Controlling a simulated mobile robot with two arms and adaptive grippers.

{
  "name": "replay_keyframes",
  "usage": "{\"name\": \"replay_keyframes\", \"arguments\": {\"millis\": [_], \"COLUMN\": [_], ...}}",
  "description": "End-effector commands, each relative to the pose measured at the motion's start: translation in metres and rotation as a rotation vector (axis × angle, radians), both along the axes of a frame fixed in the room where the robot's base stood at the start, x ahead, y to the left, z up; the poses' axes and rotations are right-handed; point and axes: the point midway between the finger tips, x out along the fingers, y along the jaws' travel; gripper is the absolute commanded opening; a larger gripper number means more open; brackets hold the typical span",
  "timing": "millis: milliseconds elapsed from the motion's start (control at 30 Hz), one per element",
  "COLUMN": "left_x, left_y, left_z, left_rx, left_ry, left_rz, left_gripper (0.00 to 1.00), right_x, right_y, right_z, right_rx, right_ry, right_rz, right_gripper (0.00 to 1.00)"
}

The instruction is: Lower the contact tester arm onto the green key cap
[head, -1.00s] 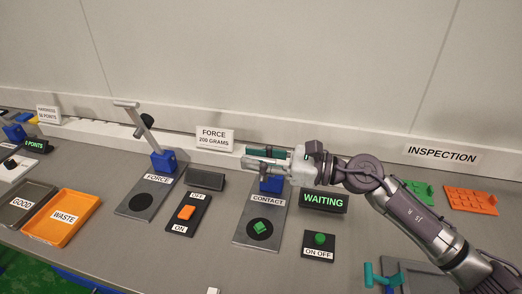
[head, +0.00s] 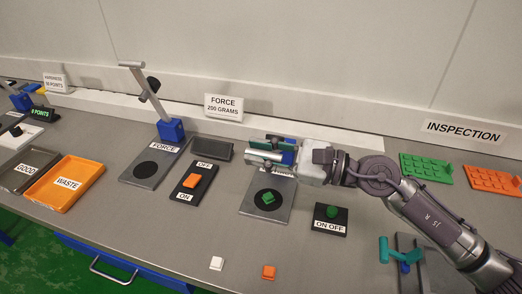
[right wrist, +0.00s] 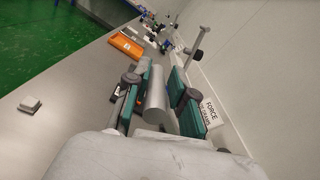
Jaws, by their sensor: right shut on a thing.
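The green key cap (head: 268,198) sits on the black disc of the grey contact tester base (head: 281,212). My right gripper (head: 263,151) is above and behind the cap, apart from it. Its teal fingers are shut on the grey cylindrical handle of the contact tester arm, and the handle (right wrist: 156,95) shows between them in the right wrist view. The arm's handle is above the cap and not touching it. The gripper hides most of the tester's blue post and part of its label. My left gripper is not in view.
The force tester (head: 150,165) with its raised arm stands to the left, and an orange switch (head: 193,181) lies between. A green ON OFF button (head: 331,212) is to the right. A white cap (head: 216,263) and an orange cap (head: 268,271) lie on the open front of the table.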

Motion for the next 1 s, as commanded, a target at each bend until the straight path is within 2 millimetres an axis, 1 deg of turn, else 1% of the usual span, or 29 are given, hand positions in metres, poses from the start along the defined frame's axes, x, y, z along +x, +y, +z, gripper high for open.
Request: {"name": "replay_keyframes", "arguments": {"millis": [33, 100, 133, 400, 533, 667, 900, 1000], "left_x": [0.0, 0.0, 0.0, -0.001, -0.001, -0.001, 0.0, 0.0], "left_y": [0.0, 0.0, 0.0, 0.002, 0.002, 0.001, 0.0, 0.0], "left_z": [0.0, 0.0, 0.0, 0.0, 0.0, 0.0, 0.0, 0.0], "left_rx": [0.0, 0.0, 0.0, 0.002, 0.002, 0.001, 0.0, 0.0], "left_ry": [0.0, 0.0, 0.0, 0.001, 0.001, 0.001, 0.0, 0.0], "left_rz": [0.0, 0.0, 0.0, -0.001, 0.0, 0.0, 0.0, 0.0], "left_gripper": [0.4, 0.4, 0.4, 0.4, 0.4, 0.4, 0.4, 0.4], "right_x": [0.0, 0.0, 0.0, 0.0, -0.002, -0.009, -0.025, -0.03], "right_y": [0.0, 0.0, 0.0, -0.001, -0.01, -0.03, -0.08, -0.096], "right_z": [-0.001, -0.001, -0.001, 0.0, -0.001, -0.002, -0.003, -0.002], "right_rx": [0.001, 0.001, 0.001, 0.0, -0.001, -0.003, -0.001, -0.001], "right_ry": [0.006, 0.005, 0.005, 0.002, 0.006, 0.005, 0.009, 0.008], "right_rz": [0.0, 0.0, 0.0, -0.001, -0.003, -0.004, -0.005, -0.003], "right_gripper": [0.29, 0.41, 0.42, 0.42, 0.42, 0.42, 0.42, 0.42]}}
